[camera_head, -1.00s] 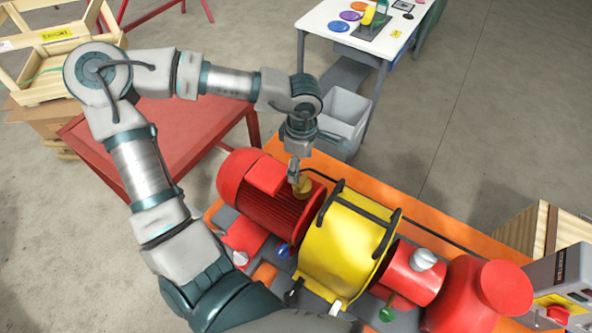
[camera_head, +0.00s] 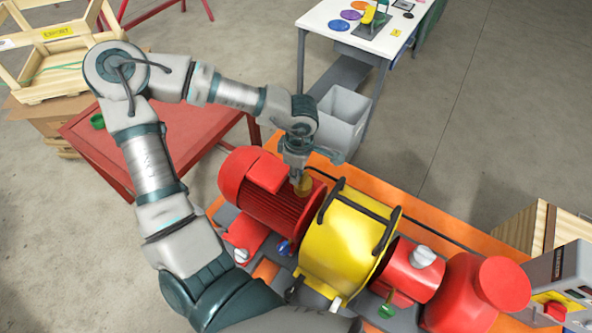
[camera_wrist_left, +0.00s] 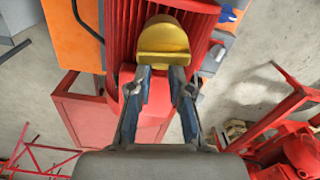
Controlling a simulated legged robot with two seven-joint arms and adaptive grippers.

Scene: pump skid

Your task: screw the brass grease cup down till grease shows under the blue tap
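The brass grease cup (camera_head: 303,186) stands on the far side of the red finned motor (camera_head: 268,207). It also shows large in the left wrist view (camera_wrist_left: 164,42). My left gripper (camera_head: 296,172) is right at the cup from above. In the wrist view its two fingertips (camera_wrist_left: 161,72) stand partly apart at the cup's near edge, narrower than the cup; whether they clamp it I cannot tell. The blue tap (camera_head: 284,248) is low at the motor's near side, and a blue part (camera_wrist_left: 228,14) shows in the wrist view. I see no grease. My right gripper is not in view.
The yellow guard (camera_head: 345,235) with black bars stands close right of the motor. Beyond it are a red housing with a grey knob (camera_head: 423,256) and a green tap (camera_head: 388,309). A grey bin (camera_head: 345,115) and red table (camera_head: 180,135) lie behind.

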